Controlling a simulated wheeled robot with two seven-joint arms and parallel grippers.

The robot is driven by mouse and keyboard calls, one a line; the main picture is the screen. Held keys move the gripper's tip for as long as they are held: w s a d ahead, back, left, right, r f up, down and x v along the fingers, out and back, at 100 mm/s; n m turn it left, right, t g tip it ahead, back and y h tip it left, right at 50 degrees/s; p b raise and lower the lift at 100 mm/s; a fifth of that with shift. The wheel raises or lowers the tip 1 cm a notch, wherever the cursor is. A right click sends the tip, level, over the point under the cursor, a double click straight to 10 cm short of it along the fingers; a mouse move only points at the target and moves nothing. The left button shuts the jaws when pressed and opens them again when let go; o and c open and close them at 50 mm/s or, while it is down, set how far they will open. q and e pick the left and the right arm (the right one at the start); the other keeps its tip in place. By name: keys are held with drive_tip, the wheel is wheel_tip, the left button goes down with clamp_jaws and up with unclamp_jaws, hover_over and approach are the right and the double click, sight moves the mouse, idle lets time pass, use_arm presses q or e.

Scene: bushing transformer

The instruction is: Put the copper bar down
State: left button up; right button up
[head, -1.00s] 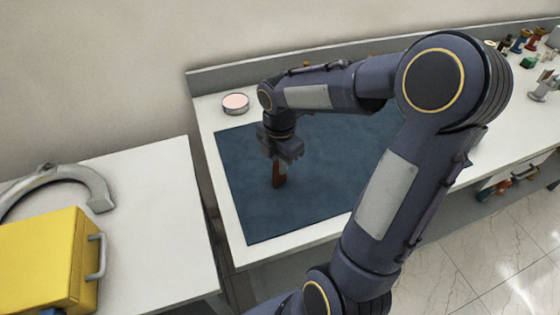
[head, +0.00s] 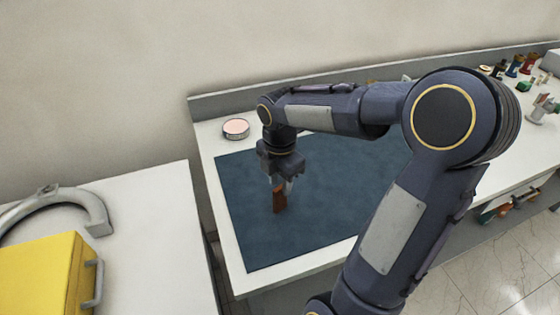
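The copper bar (head: 279,200) is a short reddish-brown piece at the left part of the dark blue mat (head: 240,225). It looks roughly upright, with its lower end at the mat. My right gripper (head: 283,183) points down just above the bar. Its two light fingertips show apart, around or just above the bar's upper end; I cannot tell exactly how far they overlap it. The gripper looks open. My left gripper is not in view.
A round tin with a pink top (head: 236,129) stands at the bench's back left. A yellow case (head: 45,280) and a grey curved clamp-like part (head: 95,210) lie on the left table. Several small coloured items stand at far right. The mat's front is clear.

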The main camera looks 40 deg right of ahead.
wheel_tip(320, 180, up, 8)
drive_tip(key=s+a+f+m+t+y, duration=0.2)
drive_tip(key=s+a+m, duration=0.3)
drive_tip(key=m, duration=0.5)
drive_tip(key=s+a+f+m+t+y, duration=0.1)
drive_tip(key=s+a+f+m+t, duration=0.1)
drive_tip(key=s+a+m, duration=0.4)
drive_tip(key=s+m+t, duration=0.1)
drive_tip(key=s+m, duration=0.2)
drive_tip(key=m, duration=0.1)
drive_tip(key=shift+s+m+t+y, duration=0.15)
drive_tip(key=shift+m+t+y, duration=0.15)
drive_tip(key=shift+m+y, duration=0.1)
